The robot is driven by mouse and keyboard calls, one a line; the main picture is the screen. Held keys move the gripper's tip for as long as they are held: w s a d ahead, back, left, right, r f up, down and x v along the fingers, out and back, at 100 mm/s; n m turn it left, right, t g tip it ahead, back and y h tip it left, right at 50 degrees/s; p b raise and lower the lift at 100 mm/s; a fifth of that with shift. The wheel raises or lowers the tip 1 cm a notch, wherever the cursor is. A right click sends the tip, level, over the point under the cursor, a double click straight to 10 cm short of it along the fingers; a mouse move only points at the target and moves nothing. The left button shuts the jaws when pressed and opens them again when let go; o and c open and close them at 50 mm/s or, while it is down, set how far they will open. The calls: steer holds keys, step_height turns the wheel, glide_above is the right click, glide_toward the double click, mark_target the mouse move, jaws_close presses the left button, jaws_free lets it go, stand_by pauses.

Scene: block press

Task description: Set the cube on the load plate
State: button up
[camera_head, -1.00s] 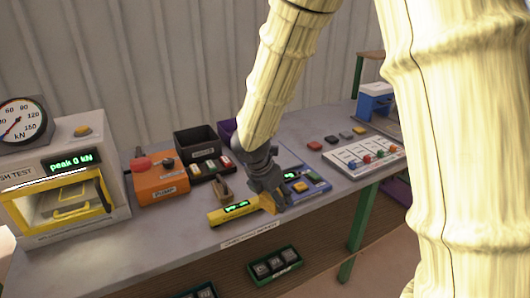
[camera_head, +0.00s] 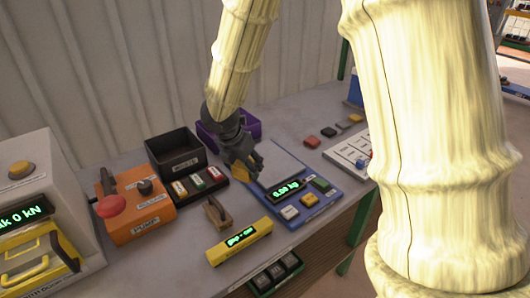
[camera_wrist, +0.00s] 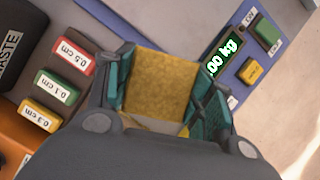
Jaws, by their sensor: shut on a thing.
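My gripper (camera_head: 246,168) is shut on an ochre cube (camera_wrist: 160,83), which sits between the teal finger pads in the wrist view. In the head view only a small yellow part of the cube shows under the fingers. The blue scale (camera_head: 335,197) has a flat pale grey plate (camera_head: 284,160), with nothing seen on its visible part. Its display reads 0.00 kg. My gripper is at the left side of this plate, and I cannot tell its exact height. The crush test machine (camera_head: 40,170) stands at far left with its yellow-framed door.
An orange pump box (camera_head: 145,212), a black waste bin (camera_head: 175,155) and a rack of coloured gauge blocks (camera_head: 197,180) stand left of the scale. A yellow gap gauge (camera_head: 240,241) and a small wooden tool (camera_head: 216,212) lie in front. A purple bin (camera_head: 252,130) stands behind.

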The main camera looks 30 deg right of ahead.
steer(key=p, duration=0.3)
glide_toward(270, 158)
steer(key=shift+w+d+f, duration=0.25)
steer(key=shift+d+f, duration=0.35)
steer(key=shift+f, duration=0.2)
steer(key=shift+a+x, duration=0.15)
steer(key=shift+x, duration=0.75)
steer(key=shift+a+x, duration=0.1)
steer(key=shift+x, duration=0.85)
steer(key=shift+s+f, duration=0.15)
steer(key=shift+f, duration=0.1)
steer(key=o, duration=1.3)
steer(key=shift+a, duration=0.1)
steer(key=shift+a+r, duration=0.15)
steer(key=shift+r, duration=0.45)
steer(key=v, duration=1.1)
steer(key=shift+s+b, duration=0.15)
steer(key=shift+b, duration=0.15)
